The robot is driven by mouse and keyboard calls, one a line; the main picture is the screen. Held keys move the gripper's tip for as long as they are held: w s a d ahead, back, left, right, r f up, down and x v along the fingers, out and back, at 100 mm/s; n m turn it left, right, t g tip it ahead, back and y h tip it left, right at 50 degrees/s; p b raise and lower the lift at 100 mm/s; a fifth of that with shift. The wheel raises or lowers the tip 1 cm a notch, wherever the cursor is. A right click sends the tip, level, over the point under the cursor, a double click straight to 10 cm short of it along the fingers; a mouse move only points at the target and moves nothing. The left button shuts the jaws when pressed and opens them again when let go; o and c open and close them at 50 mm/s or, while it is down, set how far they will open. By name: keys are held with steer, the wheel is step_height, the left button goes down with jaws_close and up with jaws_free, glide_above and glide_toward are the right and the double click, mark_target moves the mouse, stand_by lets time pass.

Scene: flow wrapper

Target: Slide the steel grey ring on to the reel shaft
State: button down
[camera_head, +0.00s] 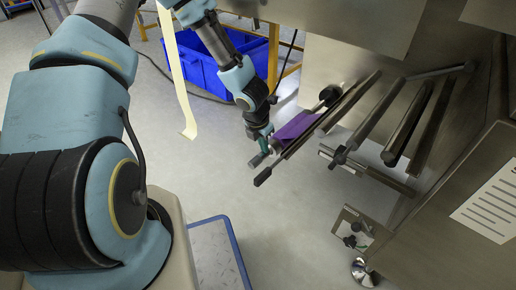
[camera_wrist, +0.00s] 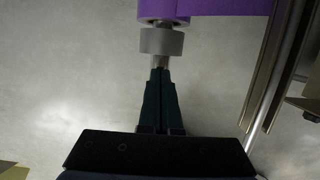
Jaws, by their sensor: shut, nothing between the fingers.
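The steel grey ring (camera_wrist: 161,42) sits around the reel shaft (camera_wrist: 160,62) in the wrist view, close to the end of the purple film roll (camera_wrist: 163,9). A short piece of shaft shows between the ring and the roll, and another on the near side of the ring. My gripper (camera_wrist: 160,71) is shut and empty, its dark teal fingertips at the near part of the shaft, just short of the ring. I cannot tell whether they touch the shaft. In the head view my gripper (camera_head: 265,146) is beside the purple roll (camera_head: 297,128); the ring is hard to make out there.
Steel bars (camera_head: 370,120) of the machine run to the right of the roll. The machine cabinet (camera_head: 450,215) stands at the right. A blue crate (camera_head: 205,68) is behind my arm, and a pale strip (camera_head: 180,85) hangs nearby. The floor below is open.

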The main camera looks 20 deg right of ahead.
steer(key=shift+w+d, duration=0.25)
steer(key=shift+d, duration=0.25)
steer(key=shift+w+d+r+p, duration=0.2)
steer(key=shift+w+d+p, duration=0.05)
steer(key=shift+d+p, duration=0.3)
steer(key=shift+w+d, duration=0.15)
steer(key=shift+d, duration=0.05)
